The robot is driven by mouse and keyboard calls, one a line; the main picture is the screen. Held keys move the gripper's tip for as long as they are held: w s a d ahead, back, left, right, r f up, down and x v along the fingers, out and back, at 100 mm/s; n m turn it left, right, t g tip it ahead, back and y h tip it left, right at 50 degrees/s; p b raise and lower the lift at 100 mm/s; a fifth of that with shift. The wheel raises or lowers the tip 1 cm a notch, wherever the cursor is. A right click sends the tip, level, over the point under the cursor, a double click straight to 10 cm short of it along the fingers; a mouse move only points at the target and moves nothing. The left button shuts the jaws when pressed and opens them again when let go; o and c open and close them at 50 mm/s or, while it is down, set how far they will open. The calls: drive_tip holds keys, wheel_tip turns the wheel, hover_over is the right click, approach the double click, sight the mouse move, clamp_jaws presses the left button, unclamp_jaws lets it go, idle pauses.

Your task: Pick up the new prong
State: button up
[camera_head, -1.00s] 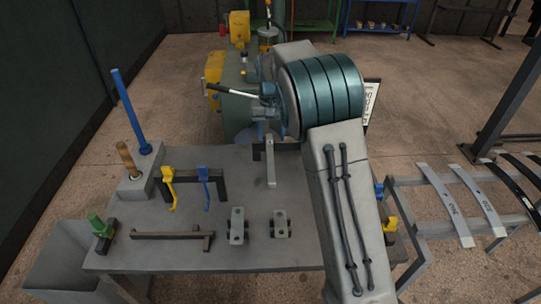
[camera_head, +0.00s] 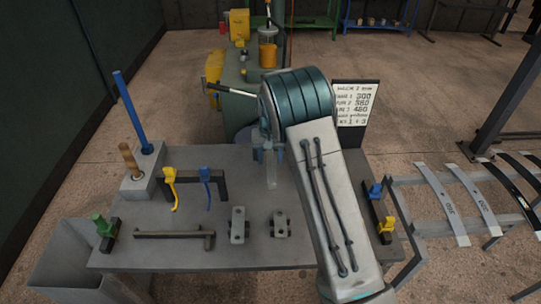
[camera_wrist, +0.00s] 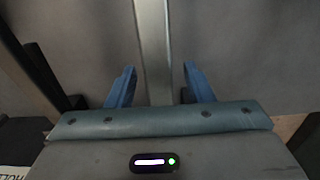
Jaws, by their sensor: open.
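A pale grey flat metal bar (camera_head: 271,172) shows at the back middle of the workbench; I cannot tell for sure whether it is the new prong. In the wrist view a pale bar (camera_wrist: 154,50) runs from the top edge down between the blue fingers of my gripper (camera_wrist: 160,85). The fingers are open, one on each side of the bar, with gaps. The bar's near end is hidden behind the gripper body. In the head view my arm hides most of the gripper. A dark bar with a short upright end (camera_head: 174,234) lies at the front left of the bench.
The workbench (camera_head: 200,262) also holds yellow (camera_head: 170,188) and blue (camera_head: 206,186) hooked tools on a dark bracket, two small grey blocks (camera_head: 238,225), and a block with a blue post (camera_head: 131,110). A rack with curved leaf strips (camera_head: 443,205) stands right.

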sight(272, 154)
drive_tip(key=shift+c, duration=0.4)
clamp_jaws()
drive_tip(key=shift+r, duration=0.1)
drive_tip(key=shift+w+r, duration=0.1)
drive_tip(key=shift+r, duration=0.35)
drive_tip(key=r, duration=0.1)
drive_tip(key=r+b, duration=0.1)
drive_tip(key=r, duration=0.1)
drive_tip(key=shift+d+r, duration=0.15)
drive_tip(key=shift+d, duration=0.15)
drive_tip(key=s+d+r+b, duration=0.1)
drive_tip(key=d+r, duration=0.1)
drive_tip(key=d, duration=0.1)
drive_tip(key=s+d+r, duration=0.1)
drive_tip(key=d+r, duration=0.1)
drive_tip(key=d, duration=0.2)
drive_tip(key=s+d+r+b, duration=0.1)
drive_tip(key=s+d+r, duration=0.1)
drive_tip(key=d, duration=0.1)
drive_tip(key=shift+s+d+r+b, duration=0.1)
drive_tip(key=shift+d+r+b, duration=0.1)
drive_tip(key=shift+r+b, duration=0.15)
